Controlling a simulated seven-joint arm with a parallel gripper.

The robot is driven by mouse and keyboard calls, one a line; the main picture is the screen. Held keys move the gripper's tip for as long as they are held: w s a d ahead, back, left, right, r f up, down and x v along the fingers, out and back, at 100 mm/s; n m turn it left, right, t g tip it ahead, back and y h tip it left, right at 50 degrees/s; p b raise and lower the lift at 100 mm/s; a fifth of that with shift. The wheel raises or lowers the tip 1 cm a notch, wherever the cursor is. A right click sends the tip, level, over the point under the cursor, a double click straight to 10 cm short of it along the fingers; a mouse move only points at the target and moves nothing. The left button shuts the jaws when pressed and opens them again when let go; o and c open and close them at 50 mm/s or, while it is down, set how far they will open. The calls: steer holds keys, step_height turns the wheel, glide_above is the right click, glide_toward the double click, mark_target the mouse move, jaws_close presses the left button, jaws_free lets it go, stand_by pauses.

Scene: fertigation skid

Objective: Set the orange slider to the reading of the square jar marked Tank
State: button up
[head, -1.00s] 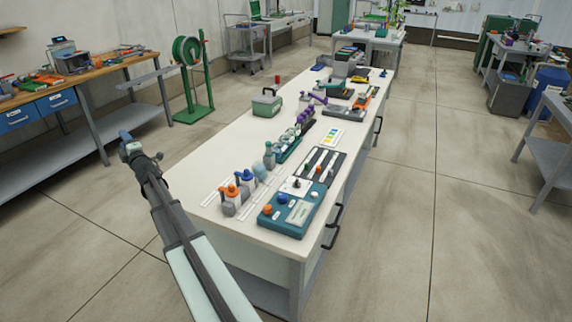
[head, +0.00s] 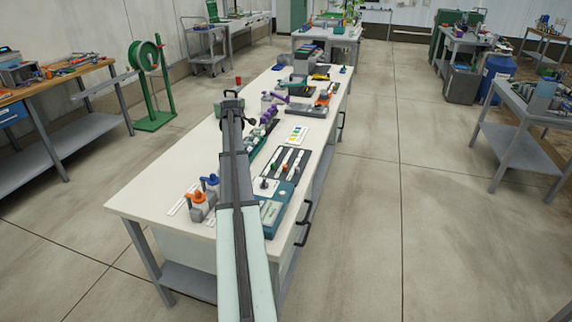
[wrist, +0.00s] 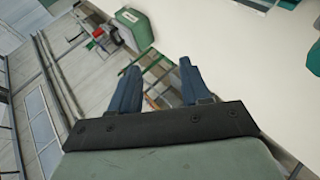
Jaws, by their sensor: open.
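A dark slider panel (head: 286,164) with pale slots lies on the long white bench in the head view. A small orange knob (head: 284,168) shows on it, too small to read its setting. No square jar marked Tank can be made out; my arm hides part of the bench. My gripper (wrist: 158,66) is open and empty in the wrist view, with its two blue fingers apart near the bench edge. In the head view my arm reaches over the bench, left of the panel, and the fingers are not clear.
The white bench top (head: 150,200) is clear at its near left. Bottles with an orange cap (head: 194,196) and a blue cap (head: 210,183) stand left of my arm. A green case (wrist: 134,27) is near my fingers in the wrist view. Several devices crowd the bench's far end.

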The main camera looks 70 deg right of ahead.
steer(key=s+f+m+g+y, duration=0.1)
steer(key=s+f+m+y, duration=0.2)
steer(key=s, duration=1.1)
steer(key=y, duration=0.7)
glide_toward(285, 165)
steer(key=shift+n, duration=0.3)
steer(key=x, duration=0.8)
steer(key=shift+a+f, duration=0.15)
steer(key=shift+f, duration=0.15)
steer(key=shift+c, duration=0.2)
jaws_close()
